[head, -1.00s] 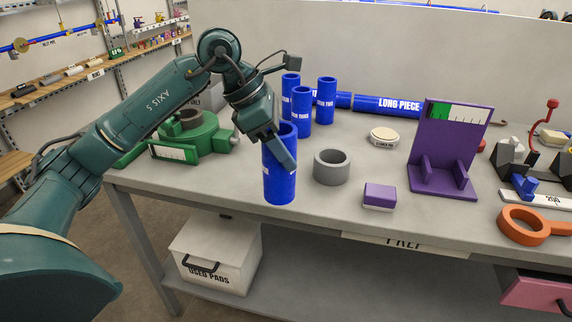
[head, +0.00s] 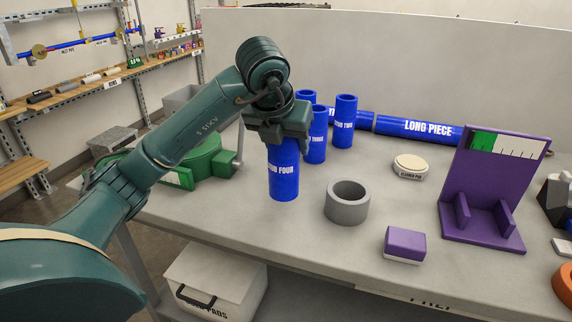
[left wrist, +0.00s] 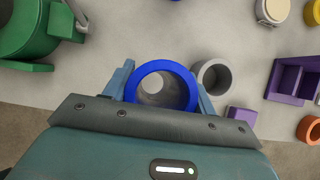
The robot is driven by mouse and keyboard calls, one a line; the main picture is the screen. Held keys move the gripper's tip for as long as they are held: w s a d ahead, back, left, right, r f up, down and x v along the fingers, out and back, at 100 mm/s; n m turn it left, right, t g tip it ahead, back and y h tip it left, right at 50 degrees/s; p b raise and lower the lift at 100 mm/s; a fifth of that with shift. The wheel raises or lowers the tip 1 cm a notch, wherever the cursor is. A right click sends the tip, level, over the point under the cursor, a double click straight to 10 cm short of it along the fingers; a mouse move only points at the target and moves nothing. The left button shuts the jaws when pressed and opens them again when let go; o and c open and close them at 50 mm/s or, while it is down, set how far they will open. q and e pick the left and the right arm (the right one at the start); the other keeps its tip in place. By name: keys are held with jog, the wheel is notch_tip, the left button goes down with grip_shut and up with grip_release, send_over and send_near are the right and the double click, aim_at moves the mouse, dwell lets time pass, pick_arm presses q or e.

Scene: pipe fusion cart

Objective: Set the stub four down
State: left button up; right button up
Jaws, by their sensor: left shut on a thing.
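Stub four (head: 284,174) is a blue pipe piece with white lettering, upright at the left part of the workbench. My left gripper (head: 279,137) is shut on its upper end from above. In the left wrist view the stub's blue rim (left wrist: 161,84) sits between the two fingers, and I look down through its bore. Its lower end appears at the bench top; I cannot tell for certain whether it touches. My right gripper is not in view.
A grey ring (head: 347,203) stands close to the right of the stub. Behind are stub two (head: 344,122) and stub three (head: 316,138). A green clamp (head: 206,165) is to the left. A purple block (head: 405,244), cleaner pad (head: 410,166) and purple gauge (head: 490,185) are right.

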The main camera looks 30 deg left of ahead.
pick_arm(q)
notch_tip(320, 180, down, 4)
jog(key=shift+f, duration=0.1)
jog(key=o, duration=0.6)
jog(key=shift+f, duration=0.1)
jog(key=o, duration=0.5)
